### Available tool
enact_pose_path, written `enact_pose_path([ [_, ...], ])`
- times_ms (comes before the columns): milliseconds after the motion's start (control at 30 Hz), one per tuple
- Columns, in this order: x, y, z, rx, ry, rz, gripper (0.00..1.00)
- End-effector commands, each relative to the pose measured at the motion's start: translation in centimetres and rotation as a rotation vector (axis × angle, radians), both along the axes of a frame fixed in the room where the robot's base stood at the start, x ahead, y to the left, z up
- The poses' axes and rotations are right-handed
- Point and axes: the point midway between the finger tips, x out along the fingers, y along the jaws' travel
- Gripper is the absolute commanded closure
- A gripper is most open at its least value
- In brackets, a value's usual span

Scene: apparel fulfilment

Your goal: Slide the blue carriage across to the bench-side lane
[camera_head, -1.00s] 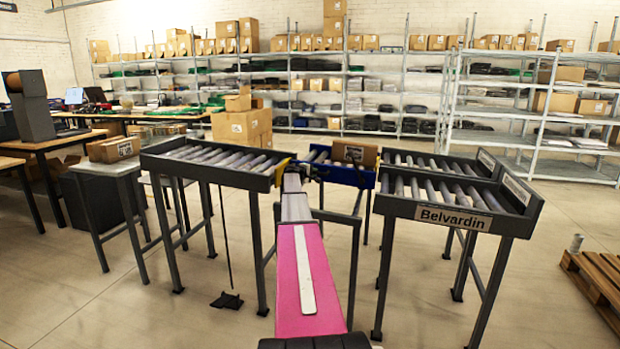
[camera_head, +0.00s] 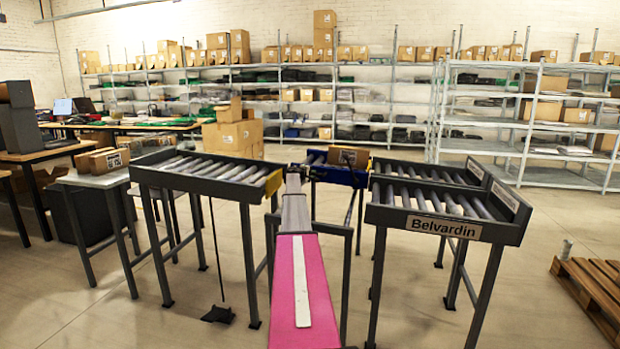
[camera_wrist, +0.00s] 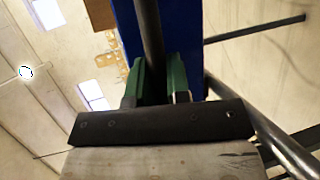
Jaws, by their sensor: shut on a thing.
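The blue carriage (camera_head: 338,177) stands in the gap between the left roller conveyor (camera_head: 205,175) and the two roller lanes (camera_head: 440,195) on the right. A cardboard box (camera_head: 348,157) rides on it. My gripper (camera_head: 296,172) is at the carriage's near left side, beside the yellow end of the left conveyor. In the wrist view, the green fingers of my gripper (camera_wrist: 158,82) are shut around a dark upright bar (camera_wrist: 150,40) in front of the carriage's blue panel (camera_wrist: 182,35).
A small table (camera_head: 95,178) with boxes and workbenches stand at the left. A sign reading Belvardin (camera_head: 443,227) is on the right lanes' near side. A wooden pallet (camera_head: 595,290) lies at the right. Open floor shows between the conveyors and the back shelves.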

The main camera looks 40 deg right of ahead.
Motion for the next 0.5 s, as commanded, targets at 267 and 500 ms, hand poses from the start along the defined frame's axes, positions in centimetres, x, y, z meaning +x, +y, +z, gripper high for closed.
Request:
enact_pose_path([
  [267, 1.06, -0.97, -0.07, 0.001, -0.001, 0.003, 1.00],
  [500, 1.24, -1.19, -0.03, 0.001, -0.002, 0.003, 1.00],
])
